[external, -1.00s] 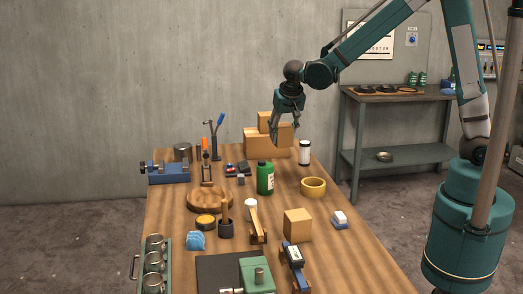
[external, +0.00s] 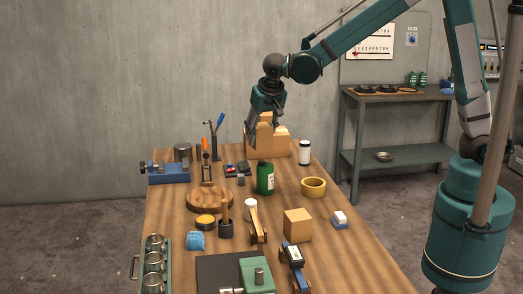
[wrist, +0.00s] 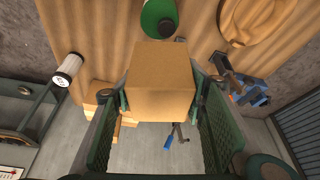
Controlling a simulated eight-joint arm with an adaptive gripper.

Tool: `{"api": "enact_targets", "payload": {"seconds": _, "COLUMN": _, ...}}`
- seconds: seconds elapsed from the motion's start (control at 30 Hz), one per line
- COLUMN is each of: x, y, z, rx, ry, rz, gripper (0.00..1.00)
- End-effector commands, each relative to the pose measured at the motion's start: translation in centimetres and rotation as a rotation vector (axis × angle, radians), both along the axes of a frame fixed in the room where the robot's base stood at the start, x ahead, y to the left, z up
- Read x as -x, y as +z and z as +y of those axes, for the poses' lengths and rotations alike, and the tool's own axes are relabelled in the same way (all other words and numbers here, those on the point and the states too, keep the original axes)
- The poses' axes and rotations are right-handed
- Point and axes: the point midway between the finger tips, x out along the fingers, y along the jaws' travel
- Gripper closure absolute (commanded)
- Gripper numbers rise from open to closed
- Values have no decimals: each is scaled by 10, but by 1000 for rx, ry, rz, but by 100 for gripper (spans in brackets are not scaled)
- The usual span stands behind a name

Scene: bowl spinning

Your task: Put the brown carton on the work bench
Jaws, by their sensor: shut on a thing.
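My gripper (external: 264,129) is at the far end of the wooden-topped table (external: 170,225), pointing down at the stacked brown cartons (external: 281,148). It is shut on a brown carton, which shows large between the two fingers in the wrist view (wrist: 160,80). In the external view the fingers partly cover this carton, and I cannot tell whether it is clear of the stack. Other cartons show beyond the left finger in the wrist view (wrist: 103,124). Another brown carton (external: 298,226) stands alone toward the table's near right.
A side bench (external: 395,96) with dark round plates stands at the back right. Tools crowd the table's left and near parts.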

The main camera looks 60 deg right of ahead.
Motion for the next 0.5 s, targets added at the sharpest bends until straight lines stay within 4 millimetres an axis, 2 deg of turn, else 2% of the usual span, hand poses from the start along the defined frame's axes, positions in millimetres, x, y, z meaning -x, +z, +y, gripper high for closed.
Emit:
{"api": "enact_targets", "payload": {"seconds": 0.03, "x": 2, "y": 1, "z": 16, "rx": 0, "ry": 16, "rz": 0, "gripper": 72}}
{"api": "enact_targets", "payload": {"seconds": 0.5, "x": 29, "y": 2, "z": 145, "rx": 1, "ry": 137, "rz": 1, "gripper": 72}}
